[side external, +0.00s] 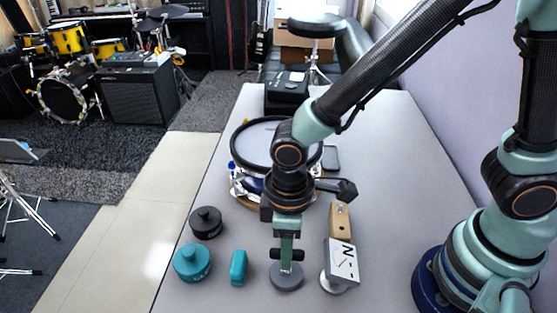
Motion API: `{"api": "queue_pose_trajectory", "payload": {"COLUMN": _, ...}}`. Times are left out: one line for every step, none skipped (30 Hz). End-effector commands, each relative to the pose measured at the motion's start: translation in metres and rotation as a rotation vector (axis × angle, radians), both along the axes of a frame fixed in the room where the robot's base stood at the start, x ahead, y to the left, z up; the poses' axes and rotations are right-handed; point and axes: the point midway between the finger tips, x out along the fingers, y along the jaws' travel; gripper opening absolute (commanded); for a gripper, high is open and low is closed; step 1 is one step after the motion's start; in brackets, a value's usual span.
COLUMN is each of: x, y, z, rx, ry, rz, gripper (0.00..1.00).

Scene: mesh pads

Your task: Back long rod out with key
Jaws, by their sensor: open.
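My gripper (287,256) points down at the front middle of the table, open. A dark crosspiece shows at its lower end, and I cannot tell whether it is part of the gripper or a key handle. Directly below is a dark grey round base (287,280), with a thin upright piece between it and the gripper. Whether they touch is unclear. A round drum with a pale head and black rim (239,139) stands behind, partly hidden by my arm. I cannot clearly pick out the long rod or the key.
A white-faced tilted box (343,261) stands close right of the gripper, with a wooden block (340,219) behind it. A teal block (238,268), teal round piece (192,262) and black round piece (206,222) lie left. A dark flat device (330,158) lies beside the drum. The right table is clear.

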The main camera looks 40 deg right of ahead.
Motion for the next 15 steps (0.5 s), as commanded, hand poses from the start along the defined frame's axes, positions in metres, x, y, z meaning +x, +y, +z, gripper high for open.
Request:
{"api": "queue_pose_trajectory", "payload": {"x": -0.0001, "y": -0.0001, "z": -0.0001, "rx": 0.0, "ry": 0.0, "rz": 0.0, "gripper": 0.41}}
{"api": "queue_pose_trajectory", "payload": {"x": -0.0001, "y": -0.0001, "z": -0.0001, "rx": 0.0, "ry": 0.0, "rz": 0.0, "gripper": 0.41}}
{"api": "queue_pose_trajectory", "payload": {"x": -0.0001, "y": -0.0001, "z": -0.0001, "rx": 0.0, "ry": 0.0, "rz": 0.0, "gripper": 0.41}}
{"api": "queue_pose_trajectory", "payload": {"x": -0.0001, "y": -0.0001, "z": 0.0, "rx": 0.0, "ry": 0.0, "rz": 0.0, "gripper": 0.41}}
{"api": "queue_pose_trajectory", "payload": {"x": -0.0001, "y": -0.0001, "z": 0.0, "rx": 0.0, "ry": 0.0, "rz": 0.0, "gripper": 0.37}}
{"api": "queue_pose_trajectory", "payload": {"x": -0.0001, "y": -0.0001, "z": 0.0, "rx": 0.0, "ry": 0.0, "rz": 0.0, "gripper": 0.22}}
{"api": "queue_pose_trajectory", "payload": {"x": 0.0, "y": -0.0001, "z": 0.0001, "rx": 0.0, "ry": 0.0, "rz": 0.0, "gripper": 0.11}}
{"api": "queue_pose_trajectory", "payload": {"x": 0.0, "y": -0.0001, "z": 0.0001, "rx": 0.0, "ry": 0.0, "rz": 0.0, "gripper": 0.0}}
{"api": "queue_pose_trajectory", "payload": {"x": 0.0, "y": -0.0001, "z": 0.0001, "rx": 0.0, "ry": 0.0, "rz": 0.0, "gripper": 0.0}}
{"api": "queue_pose_trajectory", "payload": {"x": 0.0, "y": -0.0001, "z": 0.0001, "rx": 0.0, "ry": 0.0, "rz": 0.0, "gripper": 0.0}}
{"api": "queue_pose_trajectory", "payload": {"x": 0.0, "y": -0.0001, "z": 0.0002, "rx": 0.0, "ry": 0.0, "rz": 0.0, "gripper": 0.0}}
{"api": "queue_pose_trajectory", "payload": {"x": 0.0001, "y": -0.0001, "z": 0.0003, "rx": 0.0, "ry": 0.0, "rz": 0.0, "gripper": 0.0}}
{"api": "queue_pose_trajectory", "payload": {"x": 0.0001, "y": 0.0, "z": 0.0005, "rx": 0.0, "ry": 0.0, "rz": 0.0, "gripper": 0.0}}
{"api": "queue_pose_trajectory", "payload": {"x": 0.0001, "y": 0.0, "z": 0.0011, "rx": 0.0, "ry": 0.0, "rz": 0.0, "gripper": 0.0}}
{"api": "queue_pose_trajectory", "payload": {"x": 0.0003, "y": 0.0001, "z": 0.0027, "rx": 0.001, "ry": -0.001, "rz": 0.0, "gripper": 0.0}}
